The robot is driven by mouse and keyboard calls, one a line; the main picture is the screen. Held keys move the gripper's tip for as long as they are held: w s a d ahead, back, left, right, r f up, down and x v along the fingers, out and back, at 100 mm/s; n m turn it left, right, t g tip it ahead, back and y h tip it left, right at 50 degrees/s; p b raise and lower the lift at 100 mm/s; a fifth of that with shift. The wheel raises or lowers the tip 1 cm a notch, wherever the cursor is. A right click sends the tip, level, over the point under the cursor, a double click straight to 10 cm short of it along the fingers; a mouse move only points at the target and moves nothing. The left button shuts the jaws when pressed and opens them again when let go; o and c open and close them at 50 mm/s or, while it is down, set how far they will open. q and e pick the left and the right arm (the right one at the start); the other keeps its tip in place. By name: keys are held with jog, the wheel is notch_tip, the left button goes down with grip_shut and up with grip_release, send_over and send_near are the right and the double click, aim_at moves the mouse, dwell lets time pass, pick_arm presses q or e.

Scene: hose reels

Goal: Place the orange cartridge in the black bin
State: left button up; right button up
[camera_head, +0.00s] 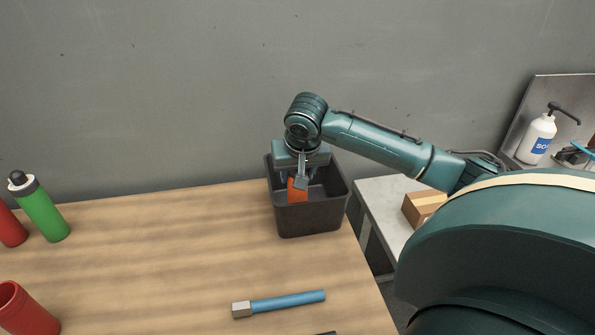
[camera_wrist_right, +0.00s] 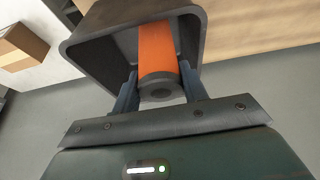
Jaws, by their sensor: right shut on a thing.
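The orange cartridge (camera_head: 297,191) is upright at the mouth of the black bin (camera_head: 310,221), with its lower part inside the bin. The bin stands at the right end of the wooden table. My right gripper (camera_head: 297,181) is above the bin, shut on the cartridge. In the right wrist view the cartridge (camera_wrist_right: 160,60) sits between the two fingers (camera_wrist_right: 158,88), its dark end cap towards my palm, and the bin (camera_wrist_right: 92,38) surrounds its far end. Whether the cartridge touches the bin floor is hidden. My left gripper is not in view.
A blue-handled tool (camera_head: 285,302) lies at the table's front. A green bottle (camera_head: 42,210), a red bottle (camera_head: 12,230) and a red cup (camera_head: 26,310) stand at left. A grey wall is behind. A side counter holds a cardboard box (camera_head: 422,207) and a soap bottle (camera_head: 537,139).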

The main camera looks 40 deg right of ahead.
jog(key=o, duration=1.3)
jog(key=shift+f, duration=0.1)
jog(key=v, duration=1.2)
